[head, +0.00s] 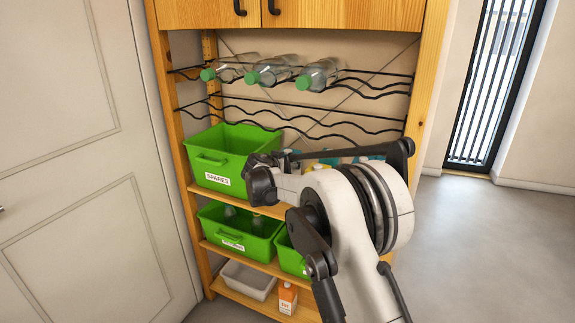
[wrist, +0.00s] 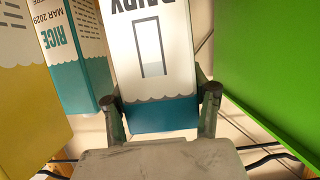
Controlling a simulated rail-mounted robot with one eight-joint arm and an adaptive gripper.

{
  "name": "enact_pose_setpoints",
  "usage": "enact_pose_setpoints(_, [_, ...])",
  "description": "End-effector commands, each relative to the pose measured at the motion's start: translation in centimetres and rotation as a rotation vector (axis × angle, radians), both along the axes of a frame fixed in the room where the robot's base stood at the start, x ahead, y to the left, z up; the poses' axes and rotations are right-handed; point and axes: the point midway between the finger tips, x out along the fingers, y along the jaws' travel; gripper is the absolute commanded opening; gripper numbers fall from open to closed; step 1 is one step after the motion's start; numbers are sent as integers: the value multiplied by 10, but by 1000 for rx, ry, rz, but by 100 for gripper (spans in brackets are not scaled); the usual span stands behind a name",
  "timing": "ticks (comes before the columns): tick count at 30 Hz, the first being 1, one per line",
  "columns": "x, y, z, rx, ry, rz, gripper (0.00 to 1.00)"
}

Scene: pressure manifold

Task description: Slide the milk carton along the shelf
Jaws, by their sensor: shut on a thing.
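The milk carton, a white carton marked DAIRY with a teal band (wrist: 165,115), is in the middle of the wrist view, with its lettering upside down. My gripper (wrist: 161,104) is shut on it, one finger against each side. In the head view my gripper (head: 264,172) is at the middle shelf, just right of the green SPARES bin (head: 208,174). There I cannot make out the held carton behind my gripper and arm.
In the wrist view a RICE carton (wrist: 78,60) and a yellow pack (wrist: 28,90) stand left of the milk carton. The green bin (wrist: 275,65) is close on the right. Wire racks with bottles (head: 268,74) hang above; more green bins (head: 236,228) sit below.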

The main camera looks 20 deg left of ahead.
Motion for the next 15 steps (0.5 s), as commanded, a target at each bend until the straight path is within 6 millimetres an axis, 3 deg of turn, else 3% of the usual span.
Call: enact_pose_setpoints(15, [23,-4,0,1,0,-1,0])
